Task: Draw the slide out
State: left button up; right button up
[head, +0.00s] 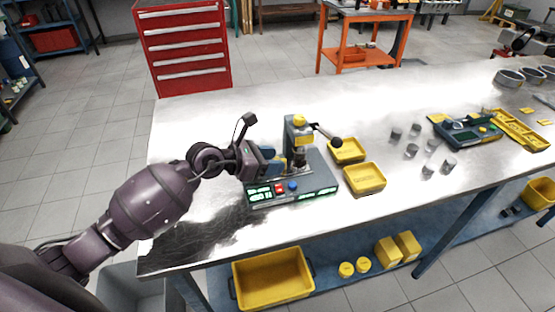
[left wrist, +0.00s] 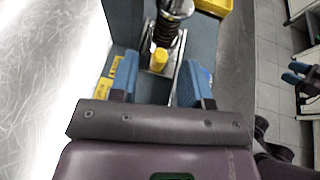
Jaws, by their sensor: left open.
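The press station (head: 318,182) stands on the bench, with a lit green panel, a red and a blue button, a yellow-topped column and a black-ball lever. In the left wrist view, a metal slide (left wrist: 160,82) with a yellow knob (left wrist: 159,59) lies under the dark ram. My left gripper (head: 284,166) is at the station's left side. In the left wrist view, its blue fingers (left wrist: 160,88) are open on either side of the slide, with visible gaps. Contact with the knob does not show. A dark part with blue tips (left wrist: 297,73) looks like my right gripper; its opening is unclear.
Two yellow trays (head: 365,179) stand right of the station. Several grey cylinders (head: 412,150) and another device (head: 468,132) are farther right on the bench (head: 215,125). A yellow bin (head: 272,280) sits on the lower shelf. The bench is clear behind the station.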

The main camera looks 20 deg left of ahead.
pick_arm(q)
jog(key=shift+x, duration=0.9)
grip_shut()
